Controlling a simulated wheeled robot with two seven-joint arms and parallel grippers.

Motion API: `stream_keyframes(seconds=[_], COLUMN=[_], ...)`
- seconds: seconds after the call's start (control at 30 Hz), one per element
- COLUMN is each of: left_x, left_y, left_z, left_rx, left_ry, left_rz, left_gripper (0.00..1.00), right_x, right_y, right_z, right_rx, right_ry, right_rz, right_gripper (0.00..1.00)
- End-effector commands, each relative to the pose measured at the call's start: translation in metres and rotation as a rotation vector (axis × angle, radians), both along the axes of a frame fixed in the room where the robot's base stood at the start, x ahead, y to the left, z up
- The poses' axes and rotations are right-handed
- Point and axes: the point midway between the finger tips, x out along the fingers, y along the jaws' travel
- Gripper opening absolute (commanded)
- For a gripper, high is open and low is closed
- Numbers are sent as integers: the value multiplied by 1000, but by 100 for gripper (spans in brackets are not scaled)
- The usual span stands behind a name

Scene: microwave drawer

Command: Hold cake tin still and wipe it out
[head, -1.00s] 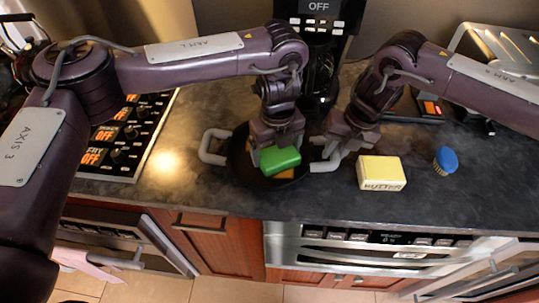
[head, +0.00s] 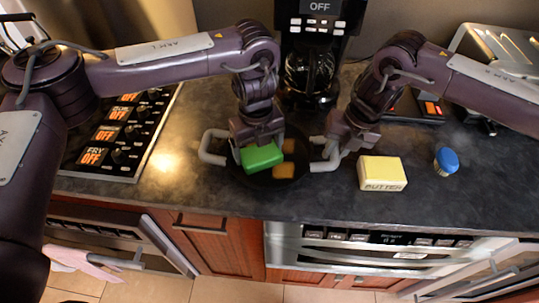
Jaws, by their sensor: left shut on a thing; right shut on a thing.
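The dark round cake tin (head: 300,177) stands on the counter, with a pale looped handle on each side. Brownish-orange patches (head: 284,171) show on its floor. My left gripper (head: 258,146) is shut on a green sponge (head: 262,158) and holds it over the left part of the tin; whether it touches the floor I cannot tell. My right gripper (head: 336,150) is shut on the tin's right handle (head: 326,165). My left gripper and the sponge hide part of the tin's inside.
A butter block (head: 382,173) and a blue-topped brush (head: 446,161) lie to the right. A coffee maker (head: 310,60) stands behind the tin. A stove control panel (head: 118,135) is at left. The counter's front edge is close below the tin.

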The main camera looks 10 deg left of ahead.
Motion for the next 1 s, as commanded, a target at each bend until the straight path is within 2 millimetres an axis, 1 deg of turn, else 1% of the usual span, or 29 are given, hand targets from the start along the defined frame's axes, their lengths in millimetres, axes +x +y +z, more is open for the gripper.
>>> stream_keyframes(seconds=[0.03,0.13,0.4,0.63,0.9,1.0], left_x=[-1,-1,-1,-1,0,0], left_y=[2,-1,-19,-26,-42,-43], left_z=[-2,-3,-2,-2,0,1], left_rx=[6,7,4,3,3,3], left_ry=[3,4,5,5,4,4], left_rz=[1,1,0,-2,-2,0], left_gripper=[44,44,44,44,44,44], right_x=[0,0,0,-1,-1,-1], right_y=[-1,-1,-1,0,0,0], right_z=[-1,-1,-1,-1,-1,-1], right_rx=[-3,-3,-2,-1,0,-1], right_ry=[1,1,2,2,2,2], right_rz=[-2,-2,0,1,1,0], right_gripper=[0,0,0,0,0,0])
